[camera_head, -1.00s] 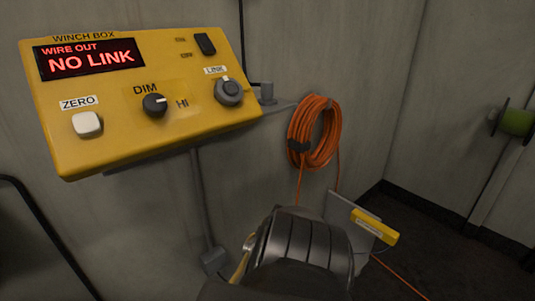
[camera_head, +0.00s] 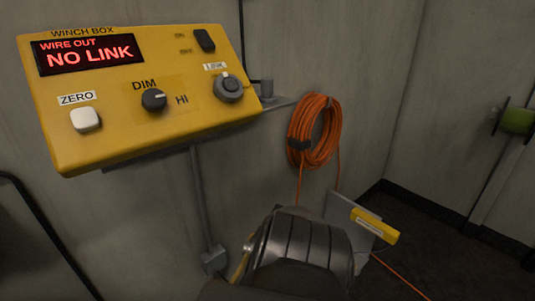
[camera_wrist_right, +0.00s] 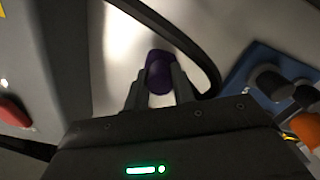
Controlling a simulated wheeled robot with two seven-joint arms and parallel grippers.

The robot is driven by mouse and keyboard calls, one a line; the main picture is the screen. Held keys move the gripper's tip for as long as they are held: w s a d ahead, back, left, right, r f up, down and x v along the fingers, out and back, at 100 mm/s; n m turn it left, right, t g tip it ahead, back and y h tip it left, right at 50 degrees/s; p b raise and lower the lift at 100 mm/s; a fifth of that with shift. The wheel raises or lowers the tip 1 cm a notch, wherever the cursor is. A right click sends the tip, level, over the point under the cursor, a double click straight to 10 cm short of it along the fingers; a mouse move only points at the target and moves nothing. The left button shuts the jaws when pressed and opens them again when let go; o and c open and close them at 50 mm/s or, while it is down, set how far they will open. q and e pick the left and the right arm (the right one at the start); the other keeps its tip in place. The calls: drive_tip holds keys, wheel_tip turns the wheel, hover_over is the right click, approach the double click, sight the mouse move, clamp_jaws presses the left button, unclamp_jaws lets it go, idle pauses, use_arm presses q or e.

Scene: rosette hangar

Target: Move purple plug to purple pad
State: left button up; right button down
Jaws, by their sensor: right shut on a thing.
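In the right wrist view, the purple plug (camera_wrist_right: 158,70) is between the two dark fingers of my right gripper (camera_wrist_right: 159,92). The gripper is shut on it, and the fingers hide part of its sides. A pale, shiny surface shows behind the plug; I cannot tell whether the plug touches it. No purple pad shows in either view. My left gripper is not in view, and the head view shows neither gripper.
A yellow winch box (camera_head: 120,120) reading "NO LINK" is at the wall. An orange cable coil (camera_head: 315,132) hangs beside it. In the wrist view, a black curved band (camera_wrist_right: 195,62) passes near the plug. A blue object (camera_wrist_right: 245,78) is at right, a red one (camera_wrist_right: 13,111) at left.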

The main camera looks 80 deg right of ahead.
drive_tip(key=shift+f, duration=0.1)
idle(0.3)
drive_tip(key=c, duration=1.1)
unclamp_jaws()
wheel_tip(320, 180, up, 10)
drive_tip(key=p, duration=0.4)
drive_tip(key=shift+f+p, duration=0.2)
drive_tip(key=shift+p, duration=0.15)
drive_tip(key=shift+r, duration=0.65)
